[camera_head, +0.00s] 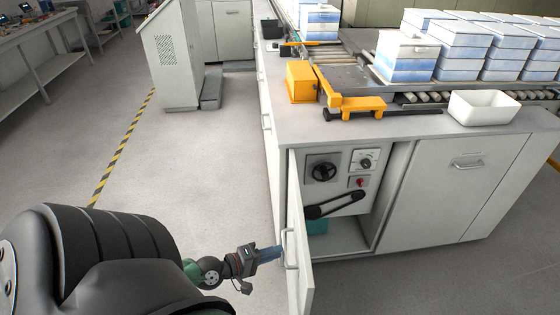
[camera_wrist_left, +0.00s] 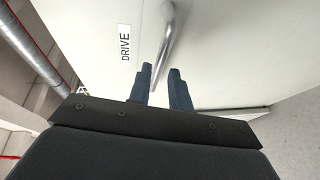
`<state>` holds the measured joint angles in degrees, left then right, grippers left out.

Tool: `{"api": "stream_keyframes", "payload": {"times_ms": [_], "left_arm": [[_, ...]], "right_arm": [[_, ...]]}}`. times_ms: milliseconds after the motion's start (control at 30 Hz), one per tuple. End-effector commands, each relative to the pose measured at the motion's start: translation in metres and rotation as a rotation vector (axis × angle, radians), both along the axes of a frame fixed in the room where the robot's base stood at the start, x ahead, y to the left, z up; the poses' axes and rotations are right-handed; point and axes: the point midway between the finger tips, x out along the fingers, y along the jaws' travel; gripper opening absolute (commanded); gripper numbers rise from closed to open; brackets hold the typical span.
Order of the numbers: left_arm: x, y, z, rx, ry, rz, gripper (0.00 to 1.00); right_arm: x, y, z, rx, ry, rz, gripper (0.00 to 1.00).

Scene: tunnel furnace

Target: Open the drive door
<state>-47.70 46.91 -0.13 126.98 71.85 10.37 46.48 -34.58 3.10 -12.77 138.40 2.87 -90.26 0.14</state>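The drive door (camera_head: 299,245) is a pale panel at the left of the cabinet front. It stands swung outward, showing the compartment behind it. Its bar handle (camera_head: 285,249) is on the door's outer face; it also shows in the left wrist view (camera_wrist_left: 168,38), beside a "DRIVE" label (camera_wrist_left: 125,43). My left gripper (camera_head: 277,252) is at the handle. In the left wrist view, its two dark blue fingers (camera_wrist_left: 161,78) are apart with the lower handle bar between them; a gap shows at the right finger. My right gripper is not in view.
Inside the compartment are a control panel with a black knob (camera_head: 323,172) and a dark belt cover (camera_head: 336,205). A white tray (camera_head: 484,108) and an orange pusher (camera_head: 354,104) are on the worktop. The floor left of the door is clear.

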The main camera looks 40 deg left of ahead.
Motion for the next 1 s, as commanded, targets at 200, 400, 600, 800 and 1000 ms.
{"api": "stream_keyframes", "payload": {"times_ms": [200,400,600,800,1000], "left_arm": [[-0.020,0.007,0.002,0.000,0.002,-0.002,0.20],[-0.032,0.012,0.005,-0.001,0.001,-0.001,0.20],[-0.037,0.014,0.007,-0.002,0.001,-0.001,0.20],[-0.038,0.015,0.008,-0.002,0.000,-0.001,0.20],[-0.038,0.015,0.008,-0.001,0.000,-0.001,0.20]], "right_arm": [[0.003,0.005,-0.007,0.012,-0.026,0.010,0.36],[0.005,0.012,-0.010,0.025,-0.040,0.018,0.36],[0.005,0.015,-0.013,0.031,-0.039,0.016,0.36],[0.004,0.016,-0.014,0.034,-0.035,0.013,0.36],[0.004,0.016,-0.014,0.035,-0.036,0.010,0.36]]}}
